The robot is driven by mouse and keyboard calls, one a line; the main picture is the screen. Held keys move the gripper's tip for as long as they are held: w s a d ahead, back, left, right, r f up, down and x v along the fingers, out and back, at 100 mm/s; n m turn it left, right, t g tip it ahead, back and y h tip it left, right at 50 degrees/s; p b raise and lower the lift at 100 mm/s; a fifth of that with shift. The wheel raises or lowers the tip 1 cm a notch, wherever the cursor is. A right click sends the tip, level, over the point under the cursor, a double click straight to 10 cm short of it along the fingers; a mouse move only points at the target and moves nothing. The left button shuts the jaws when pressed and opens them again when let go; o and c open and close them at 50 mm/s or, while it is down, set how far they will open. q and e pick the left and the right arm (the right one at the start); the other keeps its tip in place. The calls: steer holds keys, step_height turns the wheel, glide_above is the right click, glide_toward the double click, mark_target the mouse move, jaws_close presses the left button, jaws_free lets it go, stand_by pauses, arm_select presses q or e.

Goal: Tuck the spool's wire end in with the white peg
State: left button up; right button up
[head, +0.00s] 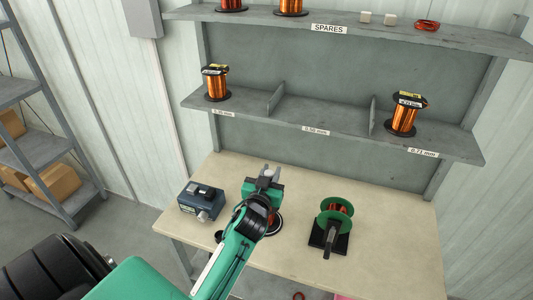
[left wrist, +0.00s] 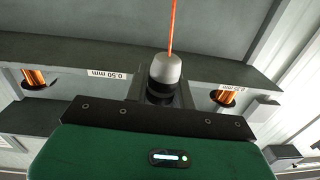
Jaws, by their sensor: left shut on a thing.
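My left gripper (head: 266,177) is over the middle of the workbench and is shut on a small white peg (left wrist: 165,70). In the left wrist view the peg stands up between the dark fingers, and an orange wire (left wrist: 172,28) runs up from its top edge; I cannot tell whether they touch. A spool (head: 274,226) with a dark rim and reddish winding is on the bench, mostly hidden behind my left gripper and forearm. Its wire end cannot be made out. My right gripper is not in view.
A blue-grey box device (head: 201,201) stands left on the bench (head: 390,255); a green winder (head: 336,222) on a black base stands right. Copper spools (head: 217,84) (head: 405,115) stand on the divided shelf (head: 330,120) behind. The bench's right side is clear.

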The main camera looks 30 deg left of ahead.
arm_select(q)
steer(key=shift+w+a+r+n+y, duration=0.3)
steer(key=shift+w+a+r, duration=0.3)
steer(key=shift+a+r, duration=0.1)
steer(key=f+b, duration=0.4)
steer(key=a+f+b, duration=0.1)
steer(key=f+b, duration=0.1)
steer(key=f, duration=0.1)
steer(key=shift+w+f, duration=0.1)
steer(key=shift+w, duration=0.05)
steer(key=shift+d+f+b, duration=0.1)
steer(key=shift+f+b, duration=0.5)
steer(key=shift+f, duration=0.3)
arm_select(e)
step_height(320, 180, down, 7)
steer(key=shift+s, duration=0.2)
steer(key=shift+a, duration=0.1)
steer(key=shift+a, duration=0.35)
